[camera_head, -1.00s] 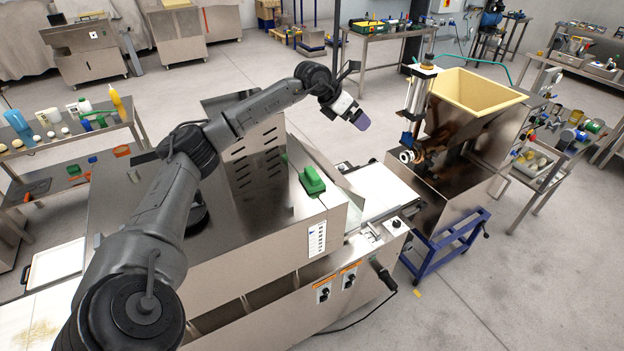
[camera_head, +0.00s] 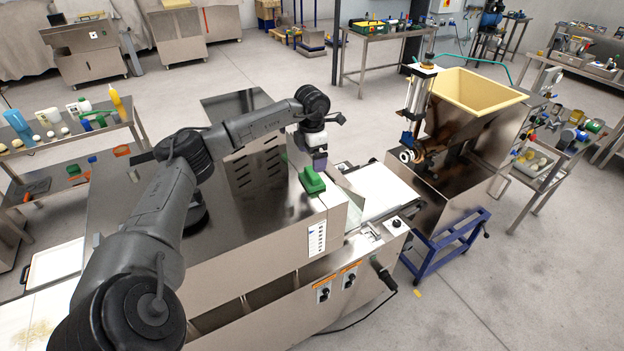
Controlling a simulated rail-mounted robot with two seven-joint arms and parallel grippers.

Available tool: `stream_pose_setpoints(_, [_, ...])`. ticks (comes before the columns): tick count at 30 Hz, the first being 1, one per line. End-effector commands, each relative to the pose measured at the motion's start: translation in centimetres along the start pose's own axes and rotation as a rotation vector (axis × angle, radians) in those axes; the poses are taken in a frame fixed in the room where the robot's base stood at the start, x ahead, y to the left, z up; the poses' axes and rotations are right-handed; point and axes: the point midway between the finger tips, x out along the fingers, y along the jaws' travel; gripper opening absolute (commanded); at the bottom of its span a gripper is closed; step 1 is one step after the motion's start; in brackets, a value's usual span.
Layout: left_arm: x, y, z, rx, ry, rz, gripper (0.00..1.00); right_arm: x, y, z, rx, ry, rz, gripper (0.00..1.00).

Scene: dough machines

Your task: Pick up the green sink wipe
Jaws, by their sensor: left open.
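My left arm comes in from the left and reaches over the machine. My left gripper (camera_head: 320,163) points down just above and behind the wipe. Its jaws are open and seem to hold nothing; the gap between them is too small to see clearly. I cannot tell whether the fingertips touch the wipe. My right gripper is not in view.
A slotted steel panel (camera_head: 236,110) stands behind the wipe on the machine. A white conveyor belt (camera_head: 378,186) and a hopper with a yellow inside (camera_head: 474,92) are to the right. A shelf table with bottles (camera_head: 68,137) stands at the left.

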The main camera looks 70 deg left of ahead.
Motion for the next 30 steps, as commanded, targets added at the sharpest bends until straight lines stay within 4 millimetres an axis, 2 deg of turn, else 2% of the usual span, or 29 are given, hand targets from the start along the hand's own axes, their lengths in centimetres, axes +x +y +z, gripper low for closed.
stream_pose_setpoints(3, [1.2,0.0,0.0,0.000,0.001,-0.001,1.00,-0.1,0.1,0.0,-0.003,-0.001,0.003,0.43])
stream_pose_setpoints(11, [2.5,0.0,0.0,0.000,0.001,-0.002,1.00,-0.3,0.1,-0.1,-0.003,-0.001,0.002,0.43])
stream_pose_setpoints(21, [6.5,0.1,0.1,0.000,0.001,-0.001,1.00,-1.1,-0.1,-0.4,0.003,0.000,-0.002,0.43])
stream_pose_setpoints(30, [7.2,0.1,0.1,0.000,-0.002,-0.001,1.00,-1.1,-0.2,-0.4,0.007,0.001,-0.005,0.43])
